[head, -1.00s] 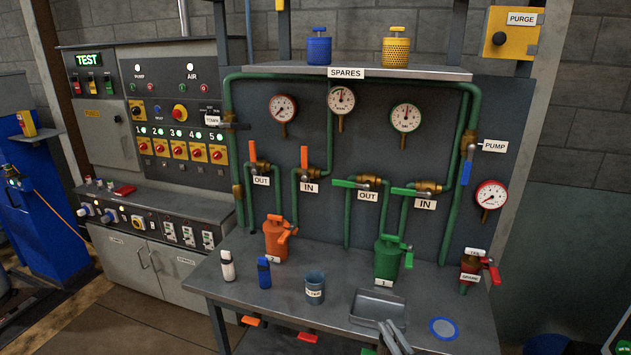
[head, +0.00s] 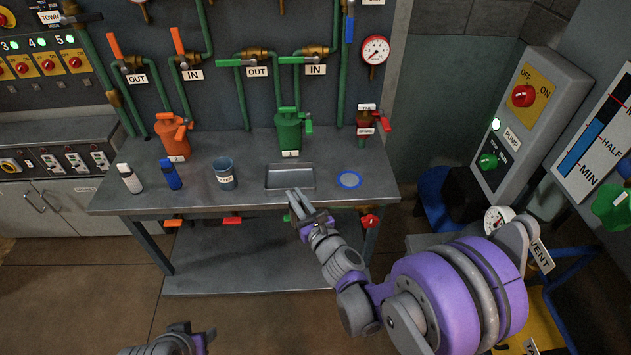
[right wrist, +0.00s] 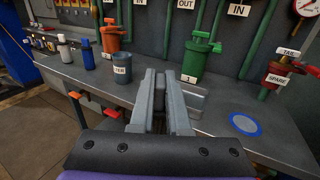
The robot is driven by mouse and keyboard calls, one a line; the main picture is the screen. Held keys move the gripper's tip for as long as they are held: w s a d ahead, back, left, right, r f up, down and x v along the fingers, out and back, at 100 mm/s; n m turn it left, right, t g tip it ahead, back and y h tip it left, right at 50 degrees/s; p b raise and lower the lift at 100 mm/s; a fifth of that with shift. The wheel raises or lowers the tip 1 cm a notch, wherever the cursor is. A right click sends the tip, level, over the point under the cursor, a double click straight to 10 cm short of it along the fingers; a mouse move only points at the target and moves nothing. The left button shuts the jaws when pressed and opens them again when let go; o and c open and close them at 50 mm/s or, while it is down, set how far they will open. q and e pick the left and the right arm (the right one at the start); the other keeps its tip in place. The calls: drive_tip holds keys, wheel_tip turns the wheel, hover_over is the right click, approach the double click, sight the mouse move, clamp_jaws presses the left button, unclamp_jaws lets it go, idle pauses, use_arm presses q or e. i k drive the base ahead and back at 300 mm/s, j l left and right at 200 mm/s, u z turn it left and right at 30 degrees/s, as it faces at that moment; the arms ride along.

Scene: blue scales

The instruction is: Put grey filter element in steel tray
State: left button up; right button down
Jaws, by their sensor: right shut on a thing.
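My right gripper (head: 298,205) is over the bench's front edge, just in front of the steel tray (head: 290,176). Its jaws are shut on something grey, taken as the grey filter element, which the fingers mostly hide. In the right wrist view the long grey fingers (right wrist: 160,100) stand close together, and the tray's right part (right wrist: 198,104) shows behind them. The tray is shallow, and the part that shows looks empty. My left gripper (head: 192,338) is at the bottom edge of the head view, and its jaws cannot be made out.
On the bench (head: 240,200) stand a white bottle-like piece (head: 130,179), a blue one (head: 171,175) and a grey-blue labelled cup (head: 225,173). An orange filter housing (head: 172,138) and a green one (head: 289,132) stand behind. A blue ring (head: 349,179) lies right of the tray.

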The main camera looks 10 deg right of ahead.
sight(291, 181)
drive_tip(key=i+j+z, duration=0.2)
drive_tip(key=z, duration=0.2)
drive_tip(key=i+j+z, duration=0.15)
drive_tip(key=j+z, duration=0.25)
drive_tip(key=i+j, duration=0.1)
drive_tip(key=j, duration=0.35)
drive_tip(key=i+j+z, duration=0.1)
drive_tip(key=j, duration=0.35)
drive_tip(key=i+j, duration=0.15)
drive_tip(key=j, duration=0.3)
